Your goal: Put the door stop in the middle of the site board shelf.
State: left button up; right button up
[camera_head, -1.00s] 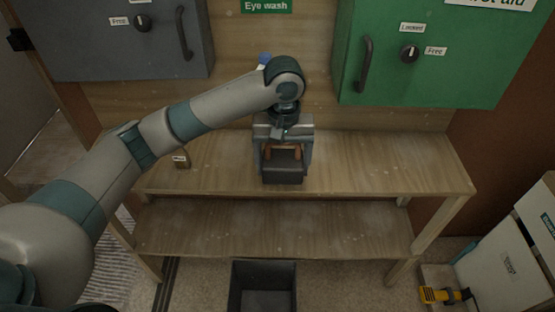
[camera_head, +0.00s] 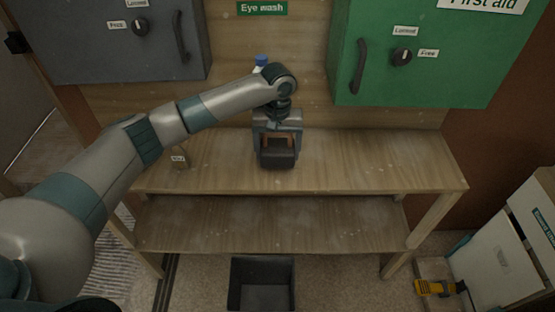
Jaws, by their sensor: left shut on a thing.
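The door stop (camera_head: 277,160) is a dark, blocky piece at the upper board of the wooden site board shelf (camera_head: 375,165), near the middle of its width. My left gripper (camera_head: 277,147) points down from above, with its fingers on either side and shut on the door stop. Orange-brown parts show between the fingers. The gripper hides part of the door stop, and I cannot tell whether its underside touches the board. My right gripper is out of view.
A small labelled brown block (camera_head: 180,160) stands on the board's left. A blue-capped bottle (camera_head: 261,62) is behind my arm. A grey cabinet (camera_head: 125,45) and a green cabinet (camera_head: 415,65) hang above. A dark bin (camera_head: 262,285) stands below. The board's right half is clear.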

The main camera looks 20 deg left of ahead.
aim_at(278, 159)
pick_arm(q)
notch_tip(278, 159, down, 3)
jog(key=shift+f+p, duration=0.15)
jog(key=shift+p, duration=0.65)
jog(key=shift+f, duration=0.3)
jog(key=o, duration=1.6)
jog(key=shift+f, duration=0.15)
jog(key=shift+r, duration=0.2)
notch_tip(278, 159, up, 12)
jog(key=b, duration=0.2)
jog(key=shift+b, duration=0.4)
jog(key=shift+f, duration=0.1)
